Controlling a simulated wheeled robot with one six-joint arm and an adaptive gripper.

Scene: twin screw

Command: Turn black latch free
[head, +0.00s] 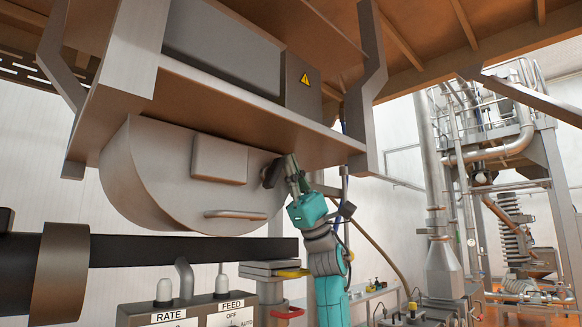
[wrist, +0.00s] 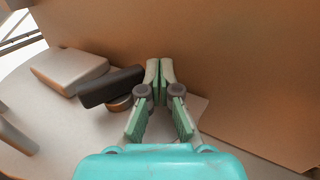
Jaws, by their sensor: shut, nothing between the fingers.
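The black latch (wrist: 110,87) is a dark bar on a round brownish pivot (wrist: 119,103) on the grey curved cover, just left of my fingers in the wrist view. In the head view the latch (head: 270,174) is a small dark shape at the cover's right edge, partly hidden by my gripper (head: 289,162). My gripper (wrist: 160,82) is shut and empty, its fingertips together. The latch's right end is close beside the left finger; I cannot tell whether they touch. The grey cover (head: 150,170) hangs under a steel shelf.
The brownish underside of the shelf (wrist: 240,80) is close above and right of my fingers. A raised plate (head: 219,160) and a bar handle (head: 235,214) stand out from the cover. A dark horizontal beam (head: 190,251) and a control box with switches (head: 190,312) lie below.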

